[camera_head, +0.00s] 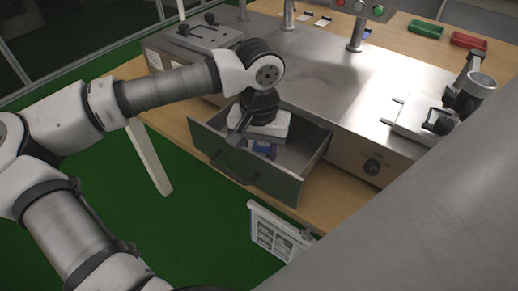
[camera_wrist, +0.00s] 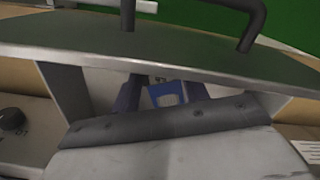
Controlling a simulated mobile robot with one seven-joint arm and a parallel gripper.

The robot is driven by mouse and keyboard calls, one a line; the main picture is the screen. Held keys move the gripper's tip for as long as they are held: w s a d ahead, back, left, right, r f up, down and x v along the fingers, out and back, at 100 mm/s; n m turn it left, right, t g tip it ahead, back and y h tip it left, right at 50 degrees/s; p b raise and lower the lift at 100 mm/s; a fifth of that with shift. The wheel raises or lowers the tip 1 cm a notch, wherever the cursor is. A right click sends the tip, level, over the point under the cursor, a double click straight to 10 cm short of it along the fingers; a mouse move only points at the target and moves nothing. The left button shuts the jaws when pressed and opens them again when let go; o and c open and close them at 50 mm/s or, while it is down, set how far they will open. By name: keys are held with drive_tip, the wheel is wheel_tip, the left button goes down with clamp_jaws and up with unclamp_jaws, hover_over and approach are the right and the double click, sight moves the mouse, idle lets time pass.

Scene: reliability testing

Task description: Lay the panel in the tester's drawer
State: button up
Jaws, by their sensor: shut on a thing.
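The tester (camera_head: 320,95) is a metal-topped bench unit with its drawer (camera_head: 262,180) pulled open; the drawer front and handle also show in the wrist view (camera_wrist: 190,48). My gripper (camera_head: 263,142) points down inside the open drawer. It is shut on the panel (camera_head: 262,149), a small blue piece with a light grey face, which also shows in the wrist view (camera_wrist: 167,94) between the drawer walls. My gripper's body hides much of the panel and its lower edge, so I cannot tell whether it touches the drawer floor.
A knob (camera_head: 371,166) sits on the tester's face right of the drawer. Clamp fixtures (camera_head: 430,118) stand on the metal top. A red tray (camera_head: 468,40) and a green tray (camera_head: 425,29) lie at the back right. A white framed piece (camera_head: 277,235) stands in front of the drawer.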

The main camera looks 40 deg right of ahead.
drive_tip(key=shift+f, duration=0.2)
drive_tip(key=o, duration=0.7)
drive_tip(key=shift+r, duration=0.1)
wheel_tip(320, 180, up, 12)
drive_tip(key=shift+r, duration=0.15)
